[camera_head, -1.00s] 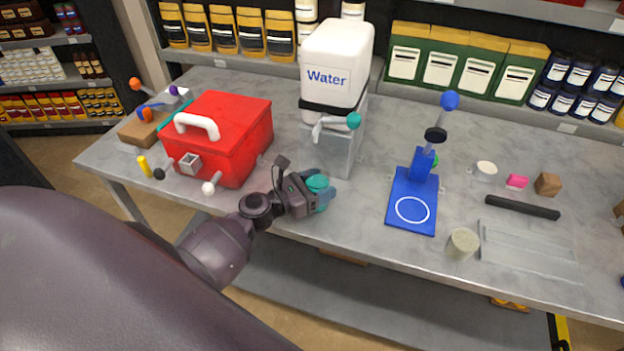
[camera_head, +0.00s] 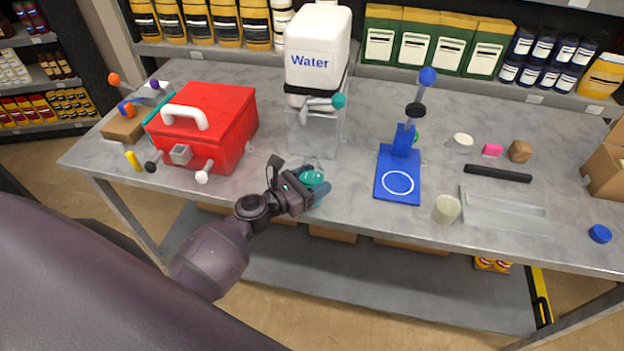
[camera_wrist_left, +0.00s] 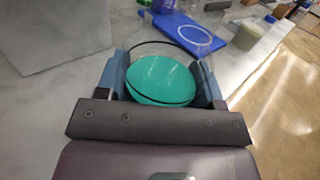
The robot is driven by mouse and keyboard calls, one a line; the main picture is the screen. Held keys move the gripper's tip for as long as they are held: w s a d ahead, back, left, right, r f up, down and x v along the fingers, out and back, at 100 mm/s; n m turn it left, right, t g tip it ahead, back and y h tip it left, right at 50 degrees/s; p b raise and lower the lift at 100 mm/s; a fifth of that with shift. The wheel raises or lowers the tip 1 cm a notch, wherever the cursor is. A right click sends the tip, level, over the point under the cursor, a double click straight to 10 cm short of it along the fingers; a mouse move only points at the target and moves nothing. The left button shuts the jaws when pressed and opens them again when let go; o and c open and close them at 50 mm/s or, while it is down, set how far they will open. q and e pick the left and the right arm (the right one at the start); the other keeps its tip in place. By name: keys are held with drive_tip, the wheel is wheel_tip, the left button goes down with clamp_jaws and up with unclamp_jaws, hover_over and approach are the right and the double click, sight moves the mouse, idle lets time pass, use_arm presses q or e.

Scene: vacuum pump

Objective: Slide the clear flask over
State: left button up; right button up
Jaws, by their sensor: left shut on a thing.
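The clear flask, with teal contents, shows at my left gripper's tips (camera_head: 312,178) near the front edge of the table. In the left wrist view the left gripper (camera_wrist_left: 163,80) has its two blue fingers on either side of the flask (camera_wrist_left: 160,79) and is shut on it. The flask's clear wall is faint and its base is hidden. The blue stand (camera_head: 399,170) with a white ring on its base is to the right of the flask. My right gripper is in neither view.
The water container (camera_head: 318,50) stands on a clear-sided stand behind the flask. A red box (camera_head: 212,125) is at the left. A beige cup (camera_head: 446,209) and a clear tray (camera_head: 505,212) are right of the blue stand. Bare table lies between flask and blue stand.

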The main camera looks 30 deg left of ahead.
use_arm(q)
drive_tip(key=o, duration=1.1)
drive_tip(key=shift+c, duration=0.2)
drive_tip(key=b+v, duration=0.2)
drive_tip(key=v, duration=0.9)
drive_tip(key=shift+w, duration=0.1)
